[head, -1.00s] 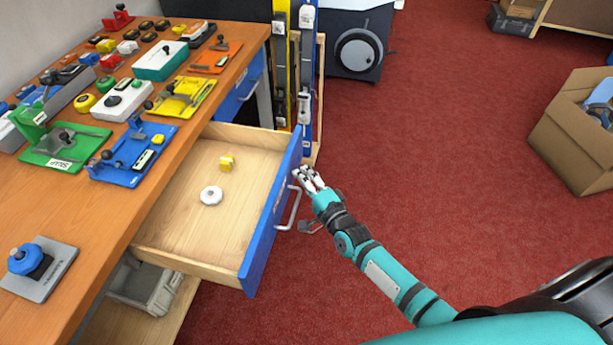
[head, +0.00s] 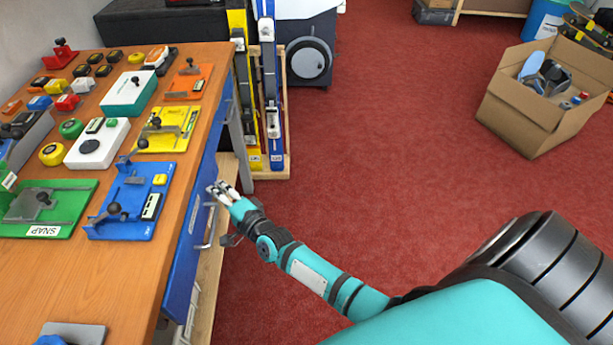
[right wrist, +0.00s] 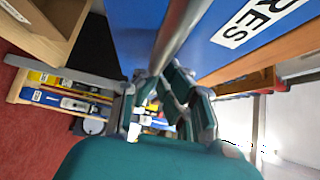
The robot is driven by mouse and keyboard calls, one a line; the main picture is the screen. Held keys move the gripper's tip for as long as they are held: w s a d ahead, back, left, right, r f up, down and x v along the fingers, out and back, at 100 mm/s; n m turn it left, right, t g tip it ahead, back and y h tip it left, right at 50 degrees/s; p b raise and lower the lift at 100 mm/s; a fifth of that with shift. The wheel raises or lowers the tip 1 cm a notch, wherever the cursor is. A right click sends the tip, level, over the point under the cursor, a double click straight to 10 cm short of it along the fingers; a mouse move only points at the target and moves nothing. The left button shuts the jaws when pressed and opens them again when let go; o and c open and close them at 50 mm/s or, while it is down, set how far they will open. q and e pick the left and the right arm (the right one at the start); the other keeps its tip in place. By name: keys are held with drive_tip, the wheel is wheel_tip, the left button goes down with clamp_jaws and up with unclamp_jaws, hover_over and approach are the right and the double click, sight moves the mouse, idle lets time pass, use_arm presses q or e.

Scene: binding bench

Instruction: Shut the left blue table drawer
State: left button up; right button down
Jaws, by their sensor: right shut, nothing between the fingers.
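The left blue table drawer (head: 186,250) sits in against the wooden bench (head: 180,215); its front is about level with the bench edge and no inside shows. Its grey bar handle (head: 208,228) stands out from the front. My right gripper (head: 221,191) is shut and empty, its tips close to the drawer front near the handle's far end. In the right wrist view, the gripper (right wrist: 165,88) is close below the handle bar (right wrist: 180,35) and the blue front (right wrist: 228,48) with a white label. I cannot tell whether they touch. My left gripper is out of view.
A rack with yellow and blue long tools (head: 268,100) stands past the bench's far end. An open cardboard box (head: 520,112) is on the red floor (head: 390,130) at right. Blue (head: 130,205), yellow (head: 168,130) and green (head: 45,210) fixtures lie on the bench top.

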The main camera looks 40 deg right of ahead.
drive_tip(key=shift+w+a, duration=0.5)
drive_tip(key=shift+a, duration=0.2)
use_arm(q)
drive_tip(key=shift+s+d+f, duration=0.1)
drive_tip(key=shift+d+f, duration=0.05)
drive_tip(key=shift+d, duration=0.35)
use_arm(e)
drive_tip(key=shift+w+a+r, duration=0.1)
drive_tip(key=shift+w+a, duration=0.1)
drive_tip(key=shift+a, duration=0.15)
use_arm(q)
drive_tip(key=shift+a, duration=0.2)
